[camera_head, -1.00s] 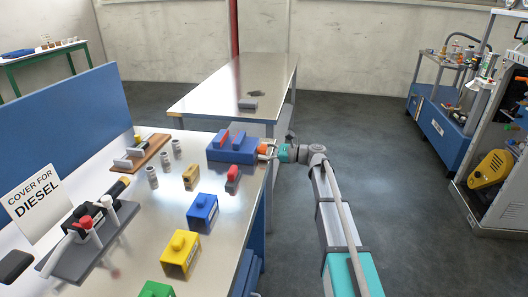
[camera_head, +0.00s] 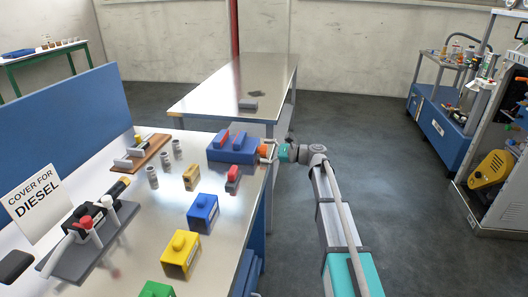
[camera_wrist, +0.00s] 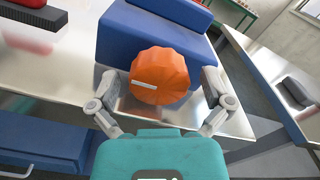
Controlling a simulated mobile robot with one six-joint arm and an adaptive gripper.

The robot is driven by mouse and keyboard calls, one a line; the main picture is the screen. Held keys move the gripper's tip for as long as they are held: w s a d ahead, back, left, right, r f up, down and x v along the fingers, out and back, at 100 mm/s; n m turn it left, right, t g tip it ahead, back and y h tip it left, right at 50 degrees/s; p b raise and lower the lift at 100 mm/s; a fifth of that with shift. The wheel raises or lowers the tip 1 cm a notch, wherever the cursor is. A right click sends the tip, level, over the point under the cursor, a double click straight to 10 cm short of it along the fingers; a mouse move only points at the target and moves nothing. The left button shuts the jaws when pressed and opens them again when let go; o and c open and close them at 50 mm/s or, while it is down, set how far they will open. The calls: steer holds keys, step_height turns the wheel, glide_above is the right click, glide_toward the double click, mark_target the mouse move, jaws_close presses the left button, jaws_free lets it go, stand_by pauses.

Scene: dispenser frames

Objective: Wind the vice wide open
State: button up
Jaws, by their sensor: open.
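The blue vice (camera_head: 232,148) stands at the far right corner of the workbench, with a red piece (camera_head: 224,137) at its jaws. Its orange ribbed knob (camera_wrist: 160,76) faces my gripper and carries a white mark at its lower left. The knob also shows at the vice's right side in the head view (camera_head: 262,151). My gripper (camera_wrist: 160,95) is open, with one finger on each side of the knob. I cannot tell whether the fingers touch it. The jaw gap of the vice is too small to judge.
Near the vice lie a red and grey block (camera_head: 232,178) and a tan block (camera_head: 191,175). Blue (camera_head: 202,212) and yellow (camera_head: 180,253) boxes stand closer on the bench. A second metal table (camera_head: 230,92) is behind. The floor right of my arm is clear.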

steer(key=shift+d, duration=0.1)
steer(key=s+d, duration=0.2)
steer(key=d, duration=0.9)
steer(key=shift+s+d, duration=0.15)
steer(key=shift+d, duration=0.1)
stand_by(0.4)
steer(key=m, duration=0.1)
steer(key=d+m, duration=0.1)
steer(key=m, duration=0.3)
steer(key=shift+s+d+r, duration=0.2)
steer(key=shift+d+r, duration=0.05)
steer(key=shift+d, duration=0.15)
steer(key=shift+a, duration=0.15)
steer(key=w+a, duration=0.1)
steer(key=a, duration=0.8)
steer(key=w+a, duration=0.1)
steer(key=a, duration=0.3)
steer(key=shift+w+a, duration=0.15)
steer(key=shift+w, duration=0.2)
